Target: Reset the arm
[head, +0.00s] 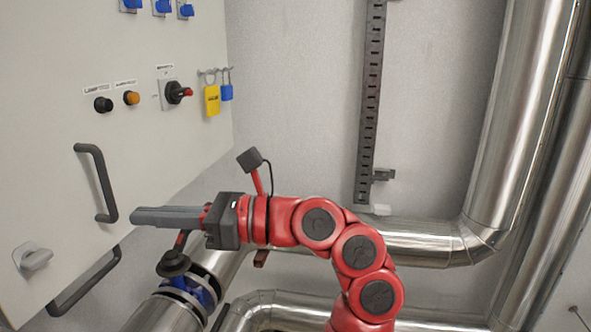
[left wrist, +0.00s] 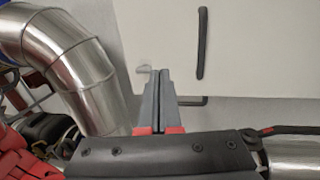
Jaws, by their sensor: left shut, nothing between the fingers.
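My left arm, red with dark joint caps, rises from the lower right in the head view. My left gripper (head: 136,215) points left, in front of the pale cabinet's lower part, near the lower end of a dark vertical handle (head: 99,183). Its long grey fingers are shut with nothing between them. The left wrist view also shows the two fingers (left wrist: 160,72) side by side, with the cabinet's handle (left wrist: 202,43) beyond them to the right. I cannot tell whether the fingertips touch the cabinet. My right gripper is not in view.
A pale cabinet (head: 50,130) fills the left, with a rotary switch (head: 175,92), a yellow tag (head: 212,100) and a blue padlock (head: 226,92). A valve with a dark knob (head: 173,263) sits below my gripper. Large metal pipes (head: 520,110) stand at right and run low behind my arm.

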